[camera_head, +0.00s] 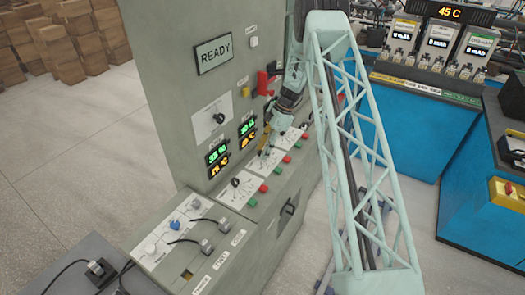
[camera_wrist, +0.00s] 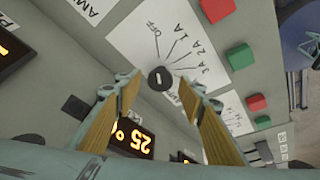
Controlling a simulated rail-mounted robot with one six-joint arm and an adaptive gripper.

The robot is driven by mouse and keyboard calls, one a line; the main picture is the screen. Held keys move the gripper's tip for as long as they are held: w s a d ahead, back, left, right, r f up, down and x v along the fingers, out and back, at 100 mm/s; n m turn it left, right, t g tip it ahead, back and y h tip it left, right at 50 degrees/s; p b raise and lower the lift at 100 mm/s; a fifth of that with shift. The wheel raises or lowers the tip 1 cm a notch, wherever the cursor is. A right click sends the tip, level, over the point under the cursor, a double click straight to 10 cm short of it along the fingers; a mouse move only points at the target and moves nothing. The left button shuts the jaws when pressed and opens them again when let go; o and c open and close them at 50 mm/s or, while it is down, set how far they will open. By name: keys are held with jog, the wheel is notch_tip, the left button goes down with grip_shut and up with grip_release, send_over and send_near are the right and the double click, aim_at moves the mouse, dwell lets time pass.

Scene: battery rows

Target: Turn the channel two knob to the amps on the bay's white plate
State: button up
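In the wrist view a round black knob (camera_wrist: 160,78) with a short white mark sits on a white dial plate (camera_wrist: 135,38) lettered OFF, 1A, 2A, 3A. I cannot tell which label its mark points to. My gripper (camera_wrist: 160,82) is open, with its two yellow-padded fingers on either side of the knob and no visible contact. In the head view my gripper (camera_head: 266,142) is over the middle of the cabinet's sloping panel and partly hides the dial there. At the right, a charging bay with a white label strip (camera_head: 430,89) stands on the blue bench; its lettering is too small to read.
Red button (camera_wrist: 217,9) and green button (camera_wrist: 240,56) lie beside the dial. The grey cabinet (camera_head: 165,60) carries a READY screen (camera_head: 214,53) and lit displays (camera_head: 217,153). A cable panel (camera_head: 178,240) stands in front.

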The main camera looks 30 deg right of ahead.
jog(key=shift+a+f, duration=0.1)
jog(key=shift+f, duration=0.1)
jog(key=c, duration=0.8)
